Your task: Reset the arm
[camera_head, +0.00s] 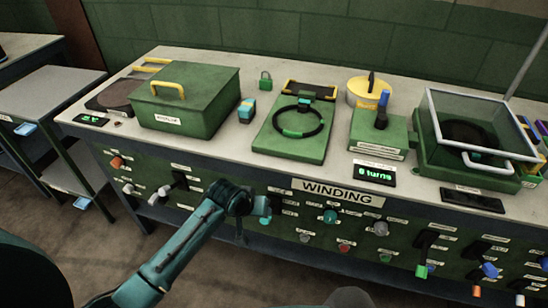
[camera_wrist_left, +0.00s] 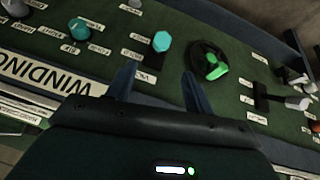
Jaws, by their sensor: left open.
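My left arm (camera_head: 185,245) comes in from the lower left in the head view. Its wrist and hand (camera_head: 235,197) are in front of the green panel, left of the WINDING label (camera_head: 338,192); the fingers are hard to make out there. In the left wrist view my left gripper (camera_wrist_left: 158,78) is open, with nothing between its two fingers. Beyond the fingertips are a teal hexagonal knob (camera_wrist_left: 161,41) and a black round dial with a green handle (camera_wrist_left: 212,68). I cannot tell how far the fingertips are from the panel. My right gripper is not in view.
The bench top (camera_head: 225,147) holds a green box (camera_head: 185,105), a green plate with a black ring (camera_head: 293,130), a yellow round container (camera_head: 365,92) and a clear-lidded green case (camera_head: 470,135). Several knobs and levers stick out of the front panel. Open floor lies at lower left.

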